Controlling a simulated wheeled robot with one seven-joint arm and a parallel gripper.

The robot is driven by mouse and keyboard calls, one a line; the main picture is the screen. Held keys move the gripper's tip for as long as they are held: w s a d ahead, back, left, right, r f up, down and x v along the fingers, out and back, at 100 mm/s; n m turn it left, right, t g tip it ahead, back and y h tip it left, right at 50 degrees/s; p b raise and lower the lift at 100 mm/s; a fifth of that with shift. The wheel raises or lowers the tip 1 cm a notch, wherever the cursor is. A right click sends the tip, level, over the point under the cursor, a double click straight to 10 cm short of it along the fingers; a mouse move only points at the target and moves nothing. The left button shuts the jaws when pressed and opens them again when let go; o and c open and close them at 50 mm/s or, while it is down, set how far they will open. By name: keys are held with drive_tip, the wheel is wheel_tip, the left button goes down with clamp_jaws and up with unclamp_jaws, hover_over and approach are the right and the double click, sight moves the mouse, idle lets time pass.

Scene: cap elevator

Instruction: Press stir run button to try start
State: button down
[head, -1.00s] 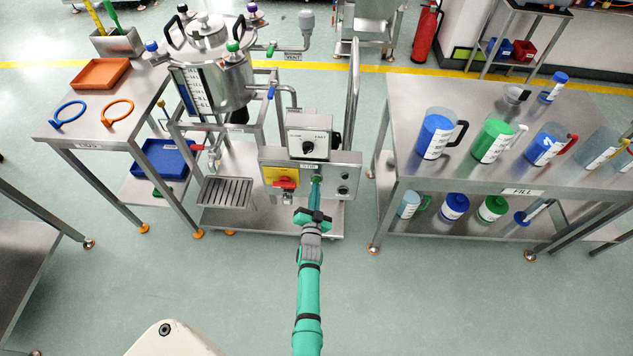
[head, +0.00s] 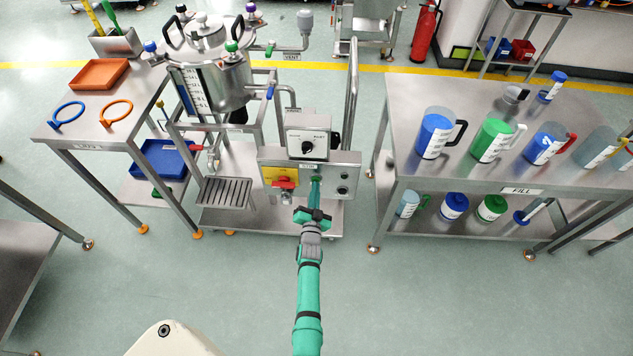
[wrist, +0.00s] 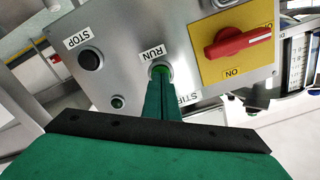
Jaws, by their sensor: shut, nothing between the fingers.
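The stir control box (head: 330,168) is a grey metal panel on the vessel's frame. In the wrist view, the green run button (wrist: 160,72) sits under an upside-down RUN label (wrist: 152,52). My gripper (head: 315,182) is shut and empty, its green fingers (wrist: 161,90) pointing at the run button. The fingertips overlap the button's lower part in the wrist view; I cannot tell whether they touch it or how far it is pressed.
A red rotary switch on a yellow plate (wrist: 236,44) sits right of the run button in the wrist view. A dial box (head: 308,140) stands above the panel. The fill table (head: 400,100) with jugs is at right, another table (head: 80,140) at left.

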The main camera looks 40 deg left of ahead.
drive_tip(key=shift+s+a, duration=0.1)
drive_tip(key=shift+a, duration=0.05)
drive_tip(key=shift+w+a, duration=0.2)
drive_tip(key=shift+w, duration=0.4)
idle(0.8)
drive_tip(key=shift+v, duration=2.85)
